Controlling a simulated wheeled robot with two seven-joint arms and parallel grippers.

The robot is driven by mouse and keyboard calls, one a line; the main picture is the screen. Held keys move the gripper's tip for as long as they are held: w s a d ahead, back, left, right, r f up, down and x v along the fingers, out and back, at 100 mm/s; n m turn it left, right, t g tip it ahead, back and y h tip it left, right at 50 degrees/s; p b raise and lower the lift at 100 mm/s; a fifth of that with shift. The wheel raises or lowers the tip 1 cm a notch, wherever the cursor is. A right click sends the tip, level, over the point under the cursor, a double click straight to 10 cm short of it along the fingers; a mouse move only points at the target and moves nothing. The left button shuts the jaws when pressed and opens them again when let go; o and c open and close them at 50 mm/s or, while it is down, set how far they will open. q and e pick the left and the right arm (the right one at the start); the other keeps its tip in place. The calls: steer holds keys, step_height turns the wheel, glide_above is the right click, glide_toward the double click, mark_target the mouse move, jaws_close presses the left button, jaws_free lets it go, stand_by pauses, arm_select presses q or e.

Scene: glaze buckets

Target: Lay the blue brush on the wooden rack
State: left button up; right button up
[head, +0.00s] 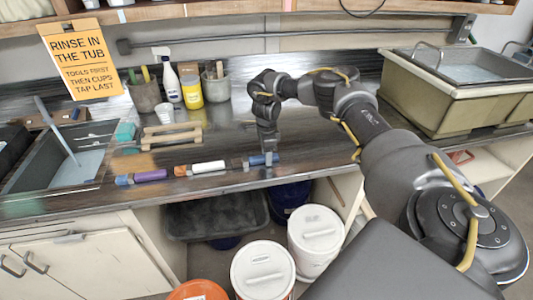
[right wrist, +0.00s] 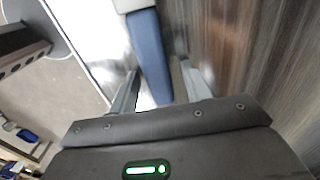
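The blue brush (head: 258,160) lies near the front edge of the counter, at the right end of a row of brushes. My right gripper (head: 268,152) points down over its blue handle. In the right wrist view the blue handle (right wrist: 149,55) runs between the two fingers of my right gripper (right wrist: 159,68), with a gap showing beside it; the fingers are open. The wooden rack (head: 171,141), pale with slats, stands on the counter to the left and farther back, with nothing seen on it. My left gripper is not in view.
A purple brush (head: 142,177) and a white brush (head: 208,167) lie to the left along the front edge. A white cup (head: 166,113), yellow bottle (head: 192,94) and brush pots stand behind the rack. A sink (head: 65,160) is at left; lidded buckets (head: 263,270) stand below.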

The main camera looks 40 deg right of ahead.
steer(key=shift+r, duration=0.15)
steer(key=shift+a+f+b, duration=0.1)
steer(key=shift+f+b, duration=0.2)
steer(key=shift+b, duration=0.3)
steer(key=r, duration=0.1)
steer(key=r+b, duration=0.1)
steer(key=r, duration=0.1)
steer(key=r+b, duration=0.1)
steer(key=r, duration=0.1)
steer(key=shift+s+d, duration=0.15)
steer(key=shift+d, duration=0.1)
step_height(320, 180, up, 6)
steer(key=p, duration=0.1)
steer(key=shift+s, duration=0.2)
